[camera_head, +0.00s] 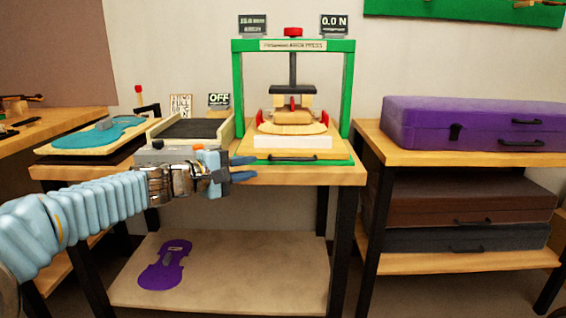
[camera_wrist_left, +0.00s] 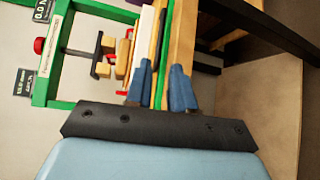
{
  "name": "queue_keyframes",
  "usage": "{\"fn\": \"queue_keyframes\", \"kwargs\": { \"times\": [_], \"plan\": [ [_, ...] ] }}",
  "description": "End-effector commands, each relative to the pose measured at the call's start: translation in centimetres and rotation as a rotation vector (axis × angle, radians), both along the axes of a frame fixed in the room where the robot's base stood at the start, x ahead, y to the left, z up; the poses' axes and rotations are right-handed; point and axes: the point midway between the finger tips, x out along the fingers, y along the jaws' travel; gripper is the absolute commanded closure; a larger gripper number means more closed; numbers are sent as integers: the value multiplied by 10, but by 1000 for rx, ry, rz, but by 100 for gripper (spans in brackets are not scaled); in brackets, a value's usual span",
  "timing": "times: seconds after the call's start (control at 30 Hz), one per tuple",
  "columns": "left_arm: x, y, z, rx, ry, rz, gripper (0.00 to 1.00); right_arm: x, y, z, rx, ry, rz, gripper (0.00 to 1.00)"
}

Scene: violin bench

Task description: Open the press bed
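The press (camera_head: 348,95) has a green frame, a central screw with a red knob, and a wooden bed (camera_head: 343,153) with a green front edge. A dark bar handle (camera_head: 293,158) runs along that front edge. The bed appears to sit in under the frame. My left gripper (camera_head: 254,167) is at the front left of the bed, left of the handle and apart from it. In the left wrist view, the two blue fingers (camera_wrist_left: 162,88) are spread, with the bed's green front edge showing between them. Nothing is held. My right gripper is not in view.
A violin-shaped blue piece (camera_head: 100,134) lies on the left bench. A device with an OFF sign (camera_head: 219,99) stands left of the press. A purple case (camera_head: 470,122) lies on the right shelf. A purple violin shape (camera_head: 165,265) lies on the lower shelf.

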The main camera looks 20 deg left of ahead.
Motion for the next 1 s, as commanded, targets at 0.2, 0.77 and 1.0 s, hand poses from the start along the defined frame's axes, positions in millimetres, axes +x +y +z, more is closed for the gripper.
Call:
{"fn": "queue_keyframes", "kwargs": {
  "times": [0.2, 0.77, 1.0],
  "plan": [
    [28, -17, -4, -3, 2, -3, 77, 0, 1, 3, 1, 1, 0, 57],
    [114, -65, -19, -1, 3, 0, 77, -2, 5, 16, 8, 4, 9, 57],
    [117, -67, -20, -1, 3, 0, 77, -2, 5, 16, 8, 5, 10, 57]
  ]
}}
